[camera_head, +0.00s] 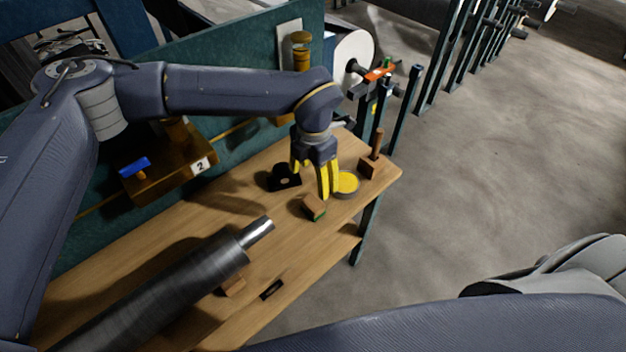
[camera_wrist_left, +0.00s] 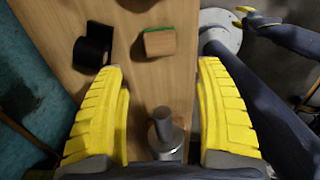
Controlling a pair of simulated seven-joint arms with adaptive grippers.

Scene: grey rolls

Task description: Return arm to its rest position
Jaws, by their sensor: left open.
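My left arm reaches in from the left in the head view. Its yellow-fingered gripper (camera_head: 328,180) points down over the far right part of the bench, open, beside a round yellow-topped tin (camera_head: 347,183). The wrist view shows the left fingers (camera_wrist_left: 163,120) spread apart, with no object touching both. A grey post-like thing (camera_wrist_left: 163,128) shows between them; I cannot tell what it is. My right arm crosses the bottom of the head view, its gripper outside that view. Yellow tips (camera_wrist_left: 246,12) at the top right of the wrist view look like my right gripper, too small to judge.
A large grey roll (camera_head: 170,295) lies along the wooden bench (camera_head: 300,250). A black holder (camera_head: 284,177), a green-and-brown block (camera_head: 313,207) and a wooden block with a peg (camera_head: 374,162) stand near the left gripper. A teal panel (camera_head: 240,75) backs the bench; open floor lies right.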

